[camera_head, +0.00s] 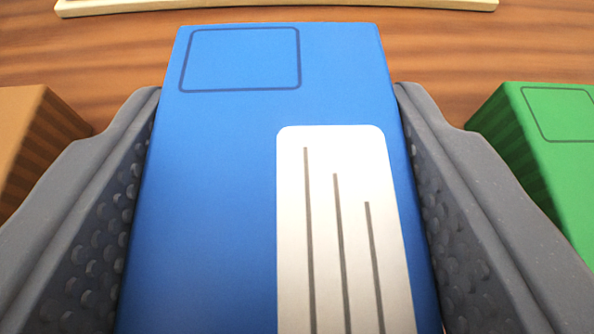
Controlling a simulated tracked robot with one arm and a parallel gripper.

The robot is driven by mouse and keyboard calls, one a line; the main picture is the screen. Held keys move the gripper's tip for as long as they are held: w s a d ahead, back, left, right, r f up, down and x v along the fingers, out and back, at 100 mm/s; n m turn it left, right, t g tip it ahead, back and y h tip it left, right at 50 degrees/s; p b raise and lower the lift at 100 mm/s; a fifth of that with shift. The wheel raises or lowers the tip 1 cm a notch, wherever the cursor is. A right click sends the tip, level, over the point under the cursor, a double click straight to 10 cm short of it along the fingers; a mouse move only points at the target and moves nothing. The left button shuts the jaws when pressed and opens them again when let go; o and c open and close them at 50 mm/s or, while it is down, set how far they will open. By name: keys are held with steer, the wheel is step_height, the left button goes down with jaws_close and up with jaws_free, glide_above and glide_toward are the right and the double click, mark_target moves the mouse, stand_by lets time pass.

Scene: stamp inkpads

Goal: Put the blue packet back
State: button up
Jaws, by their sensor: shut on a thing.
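The blue packet (215,190) fills the middle of the view. Its top face has a dark rounded outline at the far left corner and a white label with dark lines at the near right. My gripper (275,110) is shut on the packet, with one grey finger against its left side and one against its right. The near end of the packet runs out of the frame at the bottom. I cannot tell whether it rests on the table or is lifted.
A green packet (535,140) stands to the right, just beyond the right finger. An orange-brown packet (40,125) stands to the left, beyond the left finger. A pale wooden edge (280,5) lies at the far side. Bare wooden table (450,50) shows between.

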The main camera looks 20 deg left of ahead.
steer(key=shift+f, duration=0.9)
steer(key=shift+r, duration=0.1)
steer(key=o, duration=1.1)
steer(key=shift+c, duration=0.2)
steer(key=p+v, duration=0.2)
steer(key=v, duration=0.8)
steer(key=shift+s+d+r, duration=0.1)
steer(key=shift+s+r, duration=0.2)
steer(key=shift+s+d+r+p, duration=0.1)
steer(key=shift+s+p, duration=0.25)
steer(key=shift+s, duration=0.25)
